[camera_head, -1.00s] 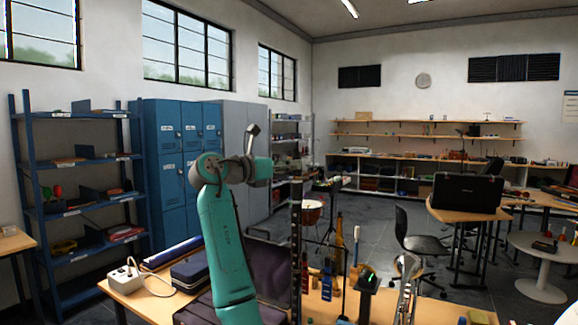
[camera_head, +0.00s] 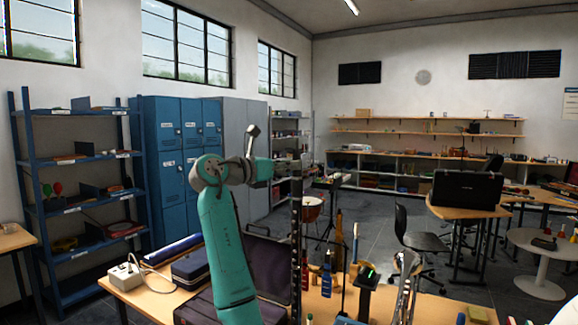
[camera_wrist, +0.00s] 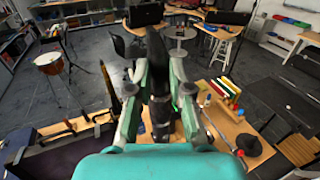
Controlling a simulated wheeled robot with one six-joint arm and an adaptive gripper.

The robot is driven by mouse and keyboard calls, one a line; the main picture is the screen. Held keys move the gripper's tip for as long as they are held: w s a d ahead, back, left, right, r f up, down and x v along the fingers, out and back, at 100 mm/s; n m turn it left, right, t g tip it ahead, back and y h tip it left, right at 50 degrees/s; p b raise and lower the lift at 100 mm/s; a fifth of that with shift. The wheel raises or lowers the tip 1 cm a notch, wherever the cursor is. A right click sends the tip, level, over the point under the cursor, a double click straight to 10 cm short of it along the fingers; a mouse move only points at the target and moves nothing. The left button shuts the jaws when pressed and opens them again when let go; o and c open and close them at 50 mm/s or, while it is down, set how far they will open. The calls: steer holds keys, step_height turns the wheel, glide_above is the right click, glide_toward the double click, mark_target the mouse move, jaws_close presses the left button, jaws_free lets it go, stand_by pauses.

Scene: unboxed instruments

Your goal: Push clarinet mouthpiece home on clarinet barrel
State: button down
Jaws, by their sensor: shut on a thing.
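My gripper (camera_wrist: 160,72) has its two pale green fingers on either side of a dark, upright piece (camera_wrist: 155,48), which looks like the clarinet mouthpiece. It is shut on that piece. In the head view, my gripper (camera_head: 290,167) is small and dark, at the top of a tall black clarinet body (camera_head: 296,245) that stands upright on the table. The clarinet barrel cannot be told apart from the dark parts around it. Whether the mouthpiece and barrel touch, or any gap is left, I cannot see.
On the wooden table (camera_head: 420,307) stand colourful bottles (camera_head: 326,280), a black stand (camera_head: 367,283) and silver instrument parts (camera_head: 404,285). The space above the table's right part is open.

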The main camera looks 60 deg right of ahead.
steer(key=shift+f, duration=0.25)
steer(key=c, duration=1.1)
jaws_free()
steer(key=shift+w, duration=0.1)
steer(key=shift+o, duration=0.8)
steer(key=shift+o, duration=0.2)
steer(key=shift+a+r, duration=0.1)
steer(key=v, duration=0.5)
steer(key=shift+w+a, duration=0.1)
steer(key=shift+a, duration=0.3)
